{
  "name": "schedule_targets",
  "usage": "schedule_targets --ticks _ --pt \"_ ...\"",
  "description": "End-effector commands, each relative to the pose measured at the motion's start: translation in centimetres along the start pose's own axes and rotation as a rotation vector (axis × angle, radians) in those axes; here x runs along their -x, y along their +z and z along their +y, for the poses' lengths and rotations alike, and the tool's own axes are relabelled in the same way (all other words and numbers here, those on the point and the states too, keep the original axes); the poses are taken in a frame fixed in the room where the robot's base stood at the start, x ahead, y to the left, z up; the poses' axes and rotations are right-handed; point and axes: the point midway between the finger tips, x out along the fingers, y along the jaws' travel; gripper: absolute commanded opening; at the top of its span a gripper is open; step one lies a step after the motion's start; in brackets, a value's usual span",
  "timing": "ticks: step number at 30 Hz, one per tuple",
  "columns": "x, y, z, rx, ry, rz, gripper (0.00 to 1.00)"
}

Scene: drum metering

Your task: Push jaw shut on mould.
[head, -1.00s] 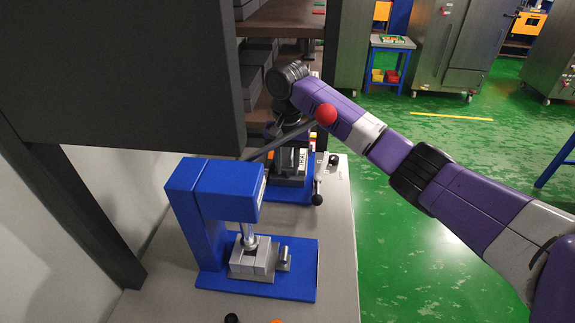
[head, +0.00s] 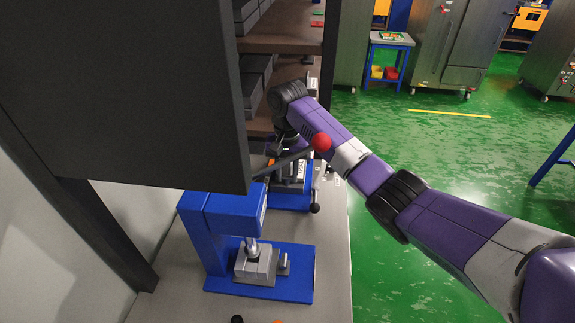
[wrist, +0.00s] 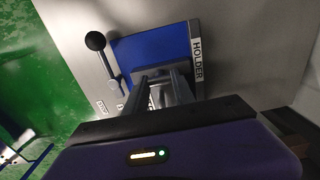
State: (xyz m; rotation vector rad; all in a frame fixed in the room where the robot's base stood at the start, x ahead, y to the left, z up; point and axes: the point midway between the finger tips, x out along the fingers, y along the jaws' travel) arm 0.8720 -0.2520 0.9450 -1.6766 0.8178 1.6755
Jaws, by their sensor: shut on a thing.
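The holder is a blue plate (wrist: 150,50) with a HOLDER label (wrist: 196,50) on the bench in the wrist view. A lever with a black ball knob (wrist: 95,41) stands at its left side. In the head view, the holder (head: 292,200) sits behind the blue press, partly covered by my arm. My gripper (wrist: 166,88) reaches down at the holder's lower edge, its fingers closed about a grey part. I cannot tell whether that part is the jaw or the mould. The jaw and the mould cannot be told apart here.
A blue press (head: 225,215) stands in front of the holder. Its long lever with a red ball (head: 321,141) reaches up across my arm. A dark cabinet panel (head: 120,90) hangs at left, and shelves (head: 280,45) stand behind. Green floor (head: 440,150) is open at right.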

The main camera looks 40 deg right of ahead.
Motion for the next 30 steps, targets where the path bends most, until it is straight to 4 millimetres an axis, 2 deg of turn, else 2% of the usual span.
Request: schedule_targets --ticks 1,14,15,18,27,30 --pt "1.1 -0.2 -0.7 0.008 -0.015 0.014 0.0" --pt "0.3 -0.1 -0.3 0.007 -0.006 0.01 0.0" --pt "0.3 -0.1 -0.3 0.007 -0.006 0.009 0.32" --pt "0.1 0.0 -0.2 0.007 -0.004 0.007 0.5" --pt "0.0 0.1 0.0 0.003 0.001 0.002 0.5" --pt "0.5 0.1 0.0 0.003 0.001 0.002 0.5"
